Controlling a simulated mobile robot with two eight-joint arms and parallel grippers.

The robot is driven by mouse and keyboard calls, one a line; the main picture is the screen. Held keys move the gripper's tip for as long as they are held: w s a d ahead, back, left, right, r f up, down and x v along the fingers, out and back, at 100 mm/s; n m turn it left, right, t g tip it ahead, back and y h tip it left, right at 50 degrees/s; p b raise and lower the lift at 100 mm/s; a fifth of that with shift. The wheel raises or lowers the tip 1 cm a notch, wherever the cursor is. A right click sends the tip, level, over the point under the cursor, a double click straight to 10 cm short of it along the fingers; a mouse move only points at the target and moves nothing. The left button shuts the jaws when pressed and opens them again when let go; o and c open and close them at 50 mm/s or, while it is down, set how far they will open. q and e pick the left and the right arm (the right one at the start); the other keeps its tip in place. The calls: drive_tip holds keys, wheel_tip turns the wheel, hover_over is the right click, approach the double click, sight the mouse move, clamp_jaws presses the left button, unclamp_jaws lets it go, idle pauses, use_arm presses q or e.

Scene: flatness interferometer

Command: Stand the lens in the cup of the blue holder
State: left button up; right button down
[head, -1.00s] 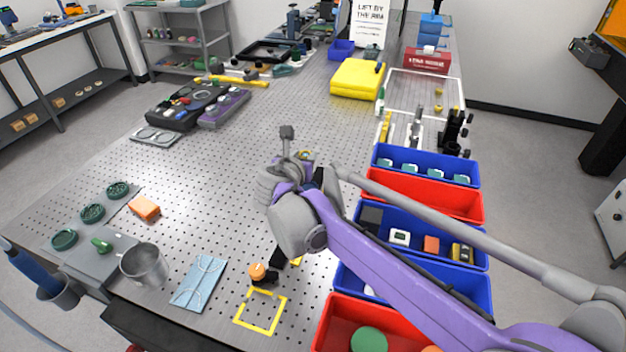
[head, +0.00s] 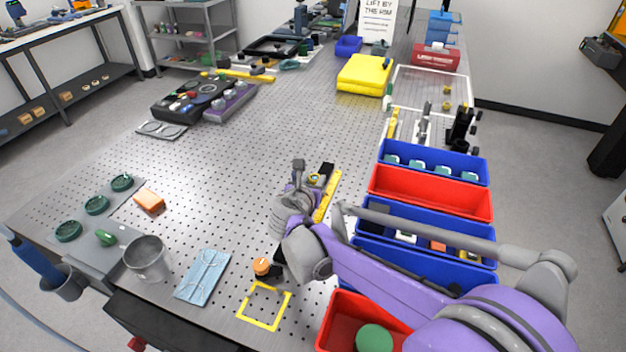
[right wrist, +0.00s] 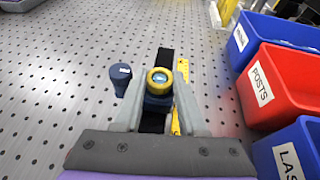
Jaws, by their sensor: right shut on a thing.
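My right gripper (head: 306,183) reaches over the middle of the perforated table, close to the black rail. In the right wrist view its fingers (right wrist: 158,90) are closed around the lens, a yellow ring (right wrist: 160,76) with a pale blue glassy middle. The yellow ring also shows in the head view (head: 316,180). A blue block (right wrist: 157,104), apparently the holder, shows below the ring between the fingers, in line with the rail. Whether the lens touches or sits in a cup cannot be told; the cup is hidden. My left gripper is out of view.
A black rail (right wrist: 166,58) and a yellow ruler (head: 329,197) run alongside each other. A dark blue knob-topped post (right wrist: 120,73) shows left of the fingers. Red and blue bins (head: 430,192) line the right. An orange-topped piece (head: 262,266) is nearer.

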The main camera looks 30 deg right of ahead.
drive_tip(key=c, duration=0.8)
unclamp_jaws()
drive_tip(key=shift+f, duration=0.1)
drive_tip(key=shift+o, duration=0.2)
drive_tip(key=shift+s+a+r, duration=0.1)
drive_tip(key=shift+r, duration=0.15)
drive_tip(key=v, duration=1.1)
drive_tip(key=shift+s+a, duration=0.2)
drive_tip(key=shift+a, duration=0.05)
drive_tip(key=shift+r, duration=0.1)
